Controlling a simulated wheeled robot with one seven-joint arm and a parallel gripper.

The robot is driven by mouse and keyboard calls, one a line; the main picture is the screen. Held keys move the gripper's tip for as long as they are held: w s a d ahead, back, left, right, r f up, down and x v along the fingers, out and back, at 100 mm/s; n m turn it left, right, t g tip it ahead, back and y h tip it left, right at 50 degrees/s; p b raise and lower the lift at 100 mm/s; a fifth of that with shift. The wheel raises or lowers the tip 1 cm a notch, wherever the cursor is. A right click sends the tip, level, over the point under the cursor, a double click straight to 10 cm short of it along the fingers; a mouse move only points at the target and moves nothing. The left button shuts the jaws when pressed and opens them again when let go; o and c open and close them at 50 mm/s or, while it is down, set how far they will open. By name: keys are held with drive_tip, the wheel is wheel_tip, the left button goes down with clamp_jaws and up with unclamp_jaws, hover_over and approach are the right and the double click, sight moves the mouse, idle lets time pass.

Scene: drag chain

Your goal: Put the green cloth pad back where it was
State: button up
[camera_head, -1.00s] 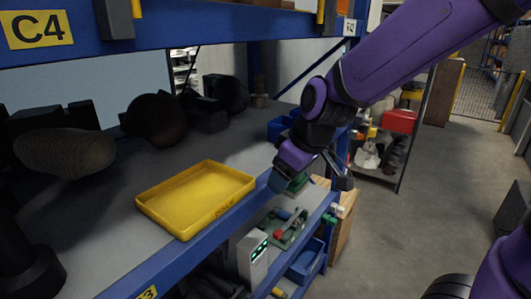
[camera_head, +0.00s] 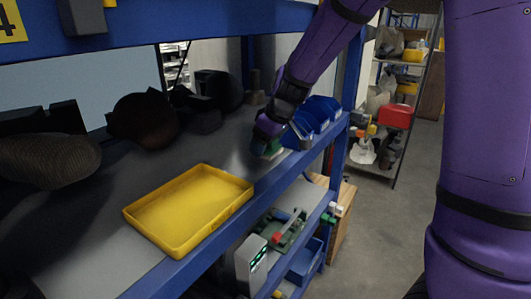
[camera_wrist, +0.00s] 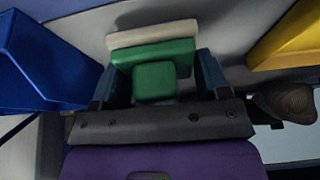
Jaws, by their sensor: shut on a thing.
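The green cloth pad (camera_wrist: 155,54) is between the two fingers of my gripper (camera_wrist: 160,75) in the wrist view, with a pale strip along its far side. My gripper is shut on the pad. A pale edge shows below the pad at the shelf surface. I cannot tell whether it touches the shelf.
Blue bins (camera_head: 318,114) stand right of my gripper, and a blue bin wall (camera_wrist: 40,65) is close in the wrist view. A yellow tray (camera_head: 190,208) lies on the shelf to the left. Dark parts (camera_head: 145,118) stand behind. Shelf between tray and gripper is clear.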

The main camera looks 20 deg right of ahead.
sight(266, 153)
drive_tip(key=shift+f, duration=1.45)
drive_tip(key=shift+f, duration=0.1)
drive_tip(key=o, duration=0.8)
drive_tip(key=shift+o, duration=0.2)
drive_tip(key=v, duration=1.1)
drive_tip(key=s+d+r+m+h, duration=0.1)
drive_tip(key=s+d+r+m, duration=0.1)
drive_tip(key=s, duration=1.1)
drive_tip(key=s+d+r+m+t+h, duration=0.1)
drive_tip(key=s+m, duration=0.4)
drive_tip(key=s, duration=0.8)
drive_tip(key=shift+d+r+h, duration=0.4)
drive_tip(key=shift+d+r, duration=0.45)
drive_tip(key=shift+r, duration=0.45)
drive_tip(key=shift+s, duration=0.15)
